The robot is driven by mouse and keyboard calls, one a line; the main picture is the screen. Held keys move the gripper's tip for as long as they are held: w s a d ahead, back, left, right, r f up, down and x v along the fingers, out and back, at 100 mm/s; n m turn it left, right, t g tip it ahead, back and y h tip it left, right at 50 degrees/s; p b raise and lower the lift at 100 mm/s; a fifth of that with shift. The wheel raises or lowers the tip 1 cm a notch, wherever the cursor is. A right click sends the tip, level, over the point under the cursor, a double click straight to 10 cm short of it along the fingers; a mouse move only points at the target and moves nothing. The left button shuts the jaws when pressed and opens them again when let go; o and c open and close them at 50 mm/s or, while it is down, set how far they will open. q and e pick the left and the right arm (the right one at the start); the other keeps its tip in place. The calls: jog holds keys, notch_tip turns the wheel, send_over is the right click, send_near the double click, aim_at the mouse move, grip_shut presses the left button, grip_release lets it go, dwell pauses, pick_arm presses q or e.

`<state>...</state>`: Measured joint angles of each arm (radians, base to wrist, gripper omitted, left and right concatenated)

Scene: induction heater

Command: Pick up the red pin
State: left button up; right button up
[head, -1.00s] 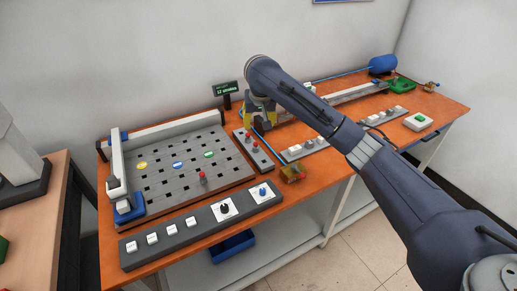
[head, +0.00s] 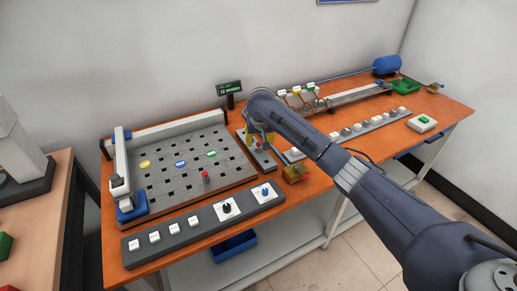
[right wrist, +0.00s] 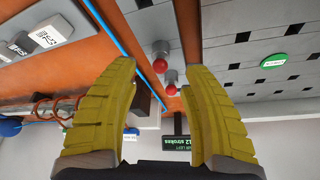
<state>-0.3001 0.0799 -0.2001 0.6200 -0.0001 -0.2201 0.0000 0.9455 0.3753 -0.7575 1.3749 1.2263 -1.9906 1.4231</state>
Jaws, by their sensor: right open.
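A red pin (head: 206,177) stands upright on the grey slotted board (head: 160,185) in the head view. Two more red-topped pins stand on a narrow dark strip right of the board; the right wrist view shows one red ball (right wrist: 160,66) and another (right wrist: 171,90). My right gripper (head: 260,142) is over that strip, partly hidden by its own arm. In the right wrist view its yellow fingers (right wrist: 162,76) are open, with both red balls seen between them and nothing gripped. My left gripper is not in view.
A control panel (head: 190,232) with buttons and two knobs lies along the front. A small brass block (head: 294,173) is close right of the gripper. A display (head: 230,88) stands behind. A row of light buttons (head: 362,127) lies to the right.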

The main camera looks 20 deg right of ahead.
aim_at(259, 143)
jog(key=shift+x, duration=2.6)
jog(key=shift+o, duration=0.2)
jog(key=shift+s, duration=0.1)
grip_shut()
